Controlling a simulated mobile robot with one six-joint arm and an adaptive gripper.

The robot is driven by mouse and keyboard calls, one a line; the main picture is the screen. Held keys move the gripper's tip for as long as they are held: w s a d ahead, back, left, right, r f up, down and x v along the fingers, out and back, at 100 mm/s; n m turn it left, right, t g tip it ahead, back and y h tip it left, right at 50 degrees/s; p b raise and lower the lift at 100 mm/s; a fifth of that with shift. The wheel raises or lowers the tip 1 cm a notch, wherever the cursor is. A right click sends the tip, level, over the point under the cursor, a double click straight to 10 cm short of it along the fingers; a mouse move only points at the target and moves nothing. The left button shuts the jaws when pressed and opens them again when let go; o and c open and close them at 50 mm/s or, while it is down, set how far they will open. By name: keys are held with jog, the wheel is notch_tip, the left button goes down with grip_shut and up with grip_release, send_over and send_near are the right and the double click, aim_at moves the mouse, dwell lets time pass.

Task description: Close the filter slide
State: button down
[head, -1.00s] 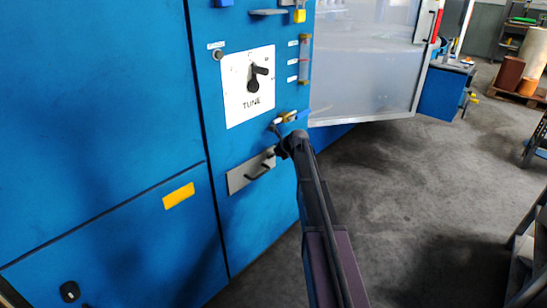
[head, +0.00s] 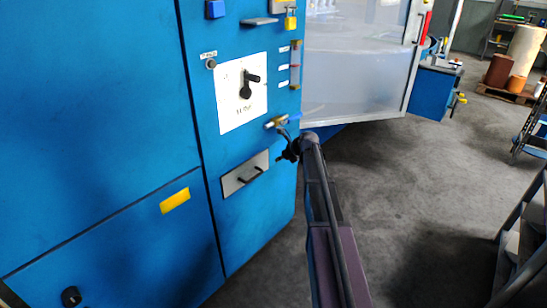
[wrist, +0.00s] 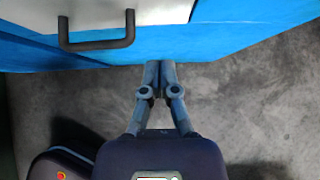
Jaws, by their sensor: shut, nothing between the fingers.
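The filter slide appears to be the grey plate (head: 233,181) low on the blue cabinet, with a black bar handle (head: 250,175). In the wrist view the plate (wrist: 35,34) and its handle (wrist: 97,44) show at the upper left. How far the slide stands out cannot be told. My gripper (wrist: 159,66) is shut and empty, its fingertips together at the cabinet's lower edge in the picture, right of and below the handle and apart from it. In the head view my gripper (head: 287,154) is small and dark, right of the plate.
A clear-panelled enclosure (head: 355,75) stands to the right. The grey floor (head: 410,190) there is open.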

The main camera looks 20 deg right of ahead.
jog(key=shift+p+v, duration=1.25)
jog(key=shift+v, duration=1)
jog(key=s+a+f+n+g+h, duration=0.1)
jog(key=s+a+f+n+g, duration=0.1)
jog(key=s+a+n, duration=0.55)
jog(key=s+a+f+n+g, duration=0.2)
jog(key=s+a+n+g, duration=0.1)
jog(key=s+a+n, duration=0.45)
jog(key=s+a+n+g+h, duration=0.2)
jog(key=s+a+n, duration=0.2)
jog(key=s+n, duration=0.35)
jog(key=s+a+n+g+h, duration=0.1)
jog(key=s+a+n, duration=0.3)
jog(key=s+n, duration=0.35)
notch_tip(320, 180, up, 17)
jog(key=p, duration=1.8)
jog(key=shift+w+d+p, duration=0.2)
jog(key=shift+p, duration=0.1)
